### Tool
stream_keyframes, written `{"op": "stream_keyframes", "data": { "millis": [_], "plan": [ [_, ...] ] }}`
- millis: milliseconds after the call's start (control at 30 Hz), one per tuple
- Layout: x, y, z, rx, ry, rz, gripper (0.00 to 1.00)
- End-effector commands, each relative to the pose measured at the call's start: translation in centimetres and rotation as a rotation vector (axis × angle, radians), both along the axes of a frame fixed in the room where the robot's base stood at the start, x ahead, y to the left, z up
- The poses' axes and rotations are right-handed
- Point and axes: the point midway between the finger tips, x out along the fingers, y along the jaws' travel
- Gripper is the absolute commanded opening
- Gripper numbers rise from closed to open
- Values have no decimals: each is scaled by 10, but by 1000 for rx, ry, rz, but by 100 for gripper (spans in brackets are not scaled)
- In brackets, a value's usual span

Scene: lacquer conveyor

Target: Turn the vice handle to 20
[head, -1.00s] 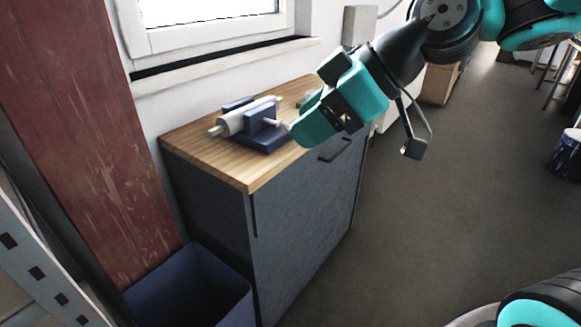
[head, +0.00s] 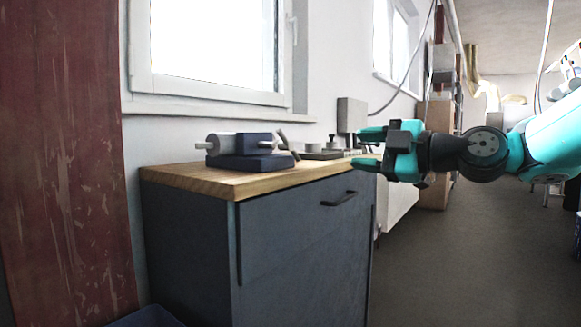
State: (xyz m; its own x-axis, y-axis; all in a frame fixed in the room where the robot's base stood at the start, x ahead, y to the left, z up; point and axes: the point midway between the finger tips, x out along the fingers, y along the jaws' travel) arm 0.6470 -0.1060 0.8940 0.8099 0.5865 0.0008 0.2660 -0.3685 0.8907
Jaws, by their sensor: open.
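The vice (head: 250,162) is dark blue and sits on the wooden top of a grey cabinet. A light grey cylinder lies at its left side. Its handle (head: 288,146) looks like a thin dark tilted bar at the vice's right end; no number or scale can be read. My gripper (head: 356,148) is to the right of the vice, apart from it, with its teal fingers pointing left. The fingers are spread, with nothing seen between them.
The cabinet (head: 300,235) has a dark drawer handle on its front. Small grey items (head: 322,150) stand on the top behind and right of the vice. A window (head: 210,45) and sill are behind. A reddish panel (head: 65,160) is at left. Open floor (head: 440,270) lies right.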

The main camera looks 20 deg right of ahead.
Motion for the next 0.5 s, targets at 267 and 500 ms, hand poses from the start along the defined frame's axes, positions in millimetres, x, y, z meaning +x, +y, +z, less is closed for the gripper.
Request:
{"op": "stream_keyframes", "data": {
  "millis": [267, 500],
  "plan": [
    [38, 31, 1, -1, -2, 10, 48],
    [83, 64, 0, -2, -1, 8, 48]
  ]
}}
